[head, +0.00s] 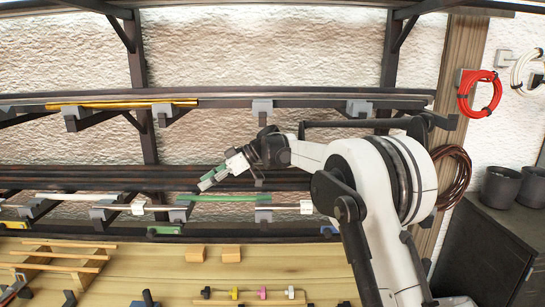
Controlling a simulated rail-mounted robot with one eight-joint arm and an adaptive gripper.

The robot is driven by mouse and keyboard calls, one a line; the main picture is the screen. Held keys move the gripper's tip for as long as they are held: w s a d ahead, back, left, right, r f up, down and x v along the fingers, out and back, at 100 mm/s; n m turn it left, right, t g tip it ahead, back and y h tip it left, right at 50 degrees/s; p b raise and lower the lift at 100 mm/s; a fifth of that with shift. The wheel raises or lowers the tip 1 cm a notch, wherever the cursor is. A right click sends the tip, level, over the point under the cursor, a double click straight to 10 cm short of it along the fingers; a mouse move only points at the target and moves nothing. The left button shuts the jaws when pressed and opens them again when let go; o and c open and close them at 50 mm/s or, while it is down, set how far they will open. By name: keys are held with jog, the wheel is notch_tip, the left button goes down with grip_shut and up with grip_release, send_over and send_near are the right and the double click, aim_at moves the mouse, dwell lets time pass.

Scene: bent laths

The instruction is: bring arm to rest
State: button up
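My arm (385,200) is white with black joints and reaches from the lower right toward the middle of the head view. My gripper (210,180) points left and down, in front of the dark rack bars and a little above the lower row of holders. Its fingertips are small and grey-green, so I cannot tell whether they are open or shut, or whether anything is between them. A green piece (222,198) shows just below it, in line with a pale rod (70,197) on the lower holders.
A yellow lath (120,104) lies on the upper rack's grey holders. Below is a wooden bench (150,265) with two small blocks (195,253) and several coloured pegs. Red cable (479,92) hangs at the right, above a dark cabinet (490,245) with two black pots.

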jog(key=shift+s+d+r+m, duration=0.15)
jog(key=shift+d+r, duration=0.05)
jog(key=shift+d, duration=0.45)
jog(key=shift+s+d+r+m, duration=0.1)
jog(key=shift+d+r+m, duration=0.1)
jog(key=shift+d, duration=0.4)
jog(key=shift+s+d+m+t+h, duration=0.15)
jog(key=shift+d+m+t+h, duration=0.1)
jog(key=shift+d+t+h, duration=0.05)
jog(key=s+d+m+t+h+b, duration=0.5)
jog(key=s+d+m, duration=0.5)
jog(key=s+d, duration=1)
jog(key=s+d+f+m+t+h+b, duration=0.2)
jog(key=s+d+f+m+h, duration=0.1)
jog(key=s+d+f, duration=0.5)
jog(key=s+d+f+m+t+h+b, duration=0.1)
jog(key=s+d+f+m+h+b, duration=0.1)
jog(key=s+d+f, duration=0.5)
jog(key=s+d+m+h, duration=0.1)
jog(key=s+d+m, duration=0.1)
jog(key=s, duration=0.4)
jog(key=shift+s+d+f+m+t, duration=0.35)
jog(key=shift+d+f+m+t, duration=0.05)
jog(key=shift+d, duration=0.15)
